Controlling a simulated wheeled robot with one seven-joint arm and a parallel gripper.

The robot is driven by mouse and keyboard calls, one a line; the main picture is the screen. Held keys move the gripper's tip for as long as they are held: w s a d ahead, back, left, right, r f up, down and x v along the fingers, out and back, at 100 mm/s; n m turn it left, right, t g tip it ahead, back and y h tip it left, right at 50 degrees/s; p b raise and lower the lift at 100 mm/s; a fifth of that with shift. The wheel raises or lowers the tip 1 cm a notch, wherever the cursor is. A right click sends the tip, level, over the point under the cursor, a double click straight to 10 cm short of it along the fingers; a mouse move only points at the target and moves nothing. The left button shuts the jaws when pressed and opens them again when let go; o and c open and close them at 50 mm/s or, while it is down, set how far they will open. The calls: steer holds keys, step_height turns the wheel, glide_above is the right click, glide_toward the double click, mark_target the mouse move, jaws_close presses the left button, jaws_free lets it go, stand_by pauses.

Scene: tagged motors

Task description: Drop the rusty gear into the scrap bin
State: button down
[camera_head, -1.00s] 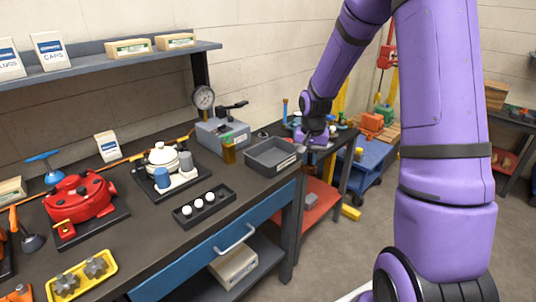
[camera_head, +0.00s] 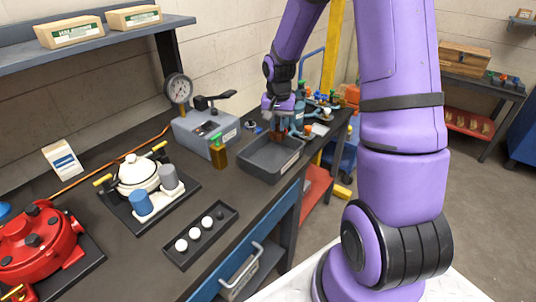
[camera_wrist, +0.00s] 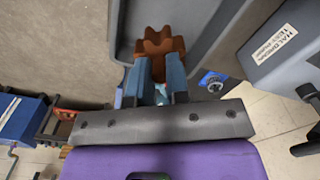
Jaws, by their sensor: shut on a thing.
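My gripper (camera_head: 279,116) points down over the far part of an open grey bin (camera_head: 258,170) on the workbench. It is shut on the rusty gear (camera_wrist: 160,43), a brown toothed piece between the blue fingertips in the wrist view. In the head view the gear (camera_head: 280,133) shows as a small red-brown patch just below the fingers, at about the bin's rim height. The bin's grey wall (camera_wrist: 122,30) also shows in the wrist view. I cannot tell exactly how far the gear is above the bin floor.
A grey test pump (camera_head: 196,132) with a gauge stands left of the bin, with an amber bottle (camera_head: 218,152) close to the bin. A black tray (camera_head: 186,255) with white balls lies in front. Bottles and small items crowd the bench behind the bin.

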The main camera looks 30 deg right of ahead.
mark_target(278, 131)
steer(key=shift+f, duration=2.55)
steer(key=c, duration=1)
jaws_free()
steer(key=shift+r, duration=0.1)
step_height(278, 131, up, 11)
steer(key=shift+f, duration=0.2)
